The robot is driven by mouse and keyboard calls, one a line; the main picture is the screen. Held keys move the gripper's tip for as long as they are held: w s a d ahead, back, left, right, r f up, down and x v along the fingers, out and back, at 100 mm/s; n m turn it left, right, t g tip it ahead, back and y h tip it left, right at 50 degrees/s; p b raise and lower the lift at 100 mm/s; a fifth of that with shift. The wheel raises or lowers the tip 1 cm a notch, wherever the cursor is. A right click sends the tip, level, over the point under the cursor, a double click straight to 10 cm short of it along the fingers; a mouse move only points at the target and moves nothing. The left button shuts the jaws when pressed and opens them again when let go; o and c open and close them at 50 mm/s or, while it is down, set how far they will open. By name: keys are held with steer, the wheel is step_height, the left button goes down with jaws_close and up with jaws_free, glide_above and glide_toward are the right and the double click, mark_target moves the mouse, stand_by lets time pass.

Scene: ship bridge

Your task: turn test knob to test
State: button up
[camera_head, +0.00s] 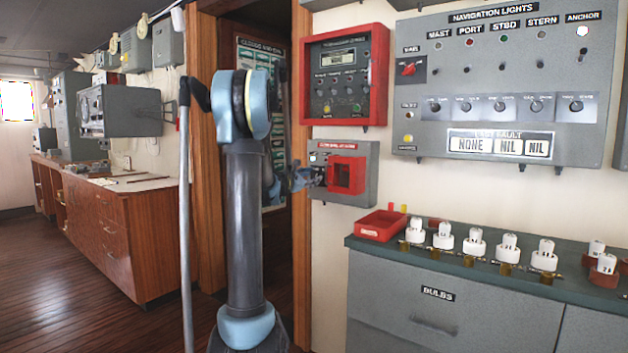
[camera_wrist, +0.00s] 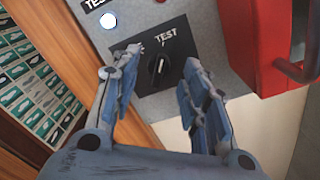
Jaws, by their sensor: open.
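The test knob (camera_wrist: 159,67) is a small black knob with a pale pointer line. It sits on a black square plate marked TEST (camera_wrist: 167,33) in the wrist view. The pointer line runs roughly up and down in that view; which end is the pointer I cannot tell. My gripper (camera_wrist: 164,62) is open, with one finger on each side of the knob and nothing between them but the knob's plate. Contact with the knob is not visible. In the head view my gripper (camera_head: 299,177) is at the left side of the grey alarm box (camera_head: 354,195), and the knob is hidden there.
A red housing (camera_head: 346,175) juts out just right of the knob and shows large in the wrist view (camera_wrist: 265,45). A white lamp (camera_wrist: 108,20) is up left of the knob. A red tray (camera_head: 380,226) and several white bulbs stand on the counter below.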

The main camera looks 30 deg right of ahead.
steer(key=v, duration=0.8)
